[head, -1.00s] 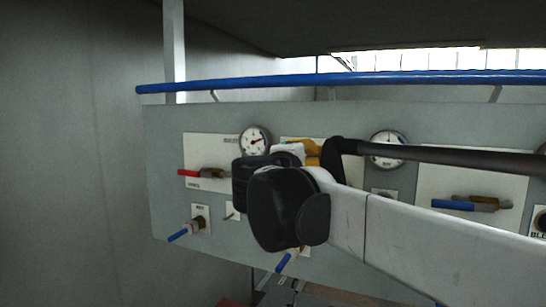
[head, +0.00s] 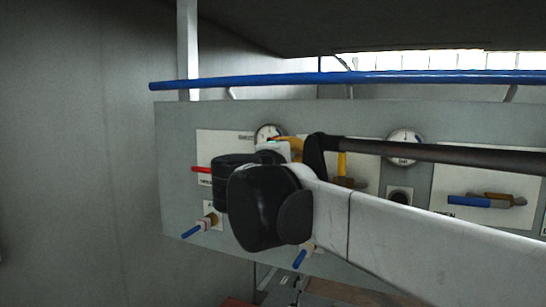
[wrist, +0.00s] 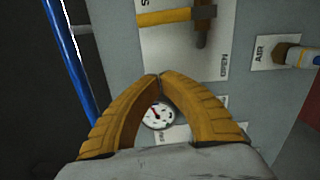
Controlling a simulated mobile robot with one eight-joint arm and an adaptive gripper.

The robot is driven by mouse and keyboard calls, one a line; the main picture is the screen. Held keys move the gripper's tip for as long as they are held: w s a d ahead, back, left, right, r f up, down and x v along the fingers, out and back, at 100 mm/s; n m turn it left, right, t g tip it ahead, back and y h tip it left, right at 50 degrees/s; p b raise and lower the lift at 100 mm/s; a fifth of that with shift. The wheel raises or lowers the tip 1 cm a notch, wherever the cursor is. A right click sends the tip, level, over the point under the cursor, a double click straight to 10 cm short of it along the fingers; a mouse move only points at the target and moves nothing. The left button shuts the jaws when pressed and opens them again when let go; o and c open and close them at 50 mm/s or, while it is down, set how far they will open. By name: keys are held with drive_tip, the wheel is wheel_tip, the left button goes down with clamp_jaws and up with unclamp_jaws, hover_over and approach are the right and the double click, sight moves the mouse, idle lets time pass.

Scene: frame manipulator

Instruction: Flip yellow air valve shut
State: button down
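The yellow valve handle (head: 342,164) stands upright above its brass body (head: 345,183) on a white plate in the head view, partly behind my arm. In the wrist view, turned sideways, the yellow handle (wrist: 178,17) lies across its valve body (wrist: 203,25), with its free end on the side of a cut-off label starting with "S". "OPEN" is printed at the other end of the plate. My gripper (wrist: 160,77) has its two yellow fingers meeting at the tips, with nothing between them. It is left of the yellow handle in the head view and apart from it.
A gauge (wrist: 158,115) shows between my fingers. A red handle (head: 201,169) and a blue one (head: 191,231) are at the panel's left, a blue-handled valve (head: 470,201) at its right. A blue rail (head: 230,83) runs above the grey panel (head: 178,130).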

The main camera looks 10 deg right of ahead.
drive_tip(key=s+d+b+v, duration=0.1)
drive_tip(key=v, duration=0.6)
drive_tip(key=s+d+f+m+g+y+b, duration=0.1)
drive_tip(key=s+d+f+m+g+b, duration=0.15)
drive_tip(key=f+b, duration=0.7)
drive_tip(key=s+d+f+m+g+y+b, duration=0.1)
drive_tip(key=s+d+f+y+b, duration=0.2)
drive_tip(key=f, duration=1.4)
drive_tip(key=s+d+f+m+g+b, duration=0.25)
drive_tip(key=d+f+b, duration=0.2)
drive_tip(key=f, duration=0.85)
drive_tip(key=s+a+f+m+y+b, duration=0.1)
drive_tip(key=s+f+b, duration=0.3)
drive_tip(key=f, duration=0.7)
drive_tip(key=s+a+f+m+y+b, duration=0.2)
drive_tip(key=f+b, duration=0.6)
drive_tip(key=f, duration=0.4)
drive_tip(key=s+a+f+m+y+b, duration=0.2)
drive_tip(key=s+f+b, duration=0.4)
drive_tip(key=f, duration=0.5)
drive_tip(key=shift+a+f+g+y, duration=0.25)
drive_tip(key=shift+a+g+y, duration=0.25)
drive_tip(key=shift+y, duration=0.7)
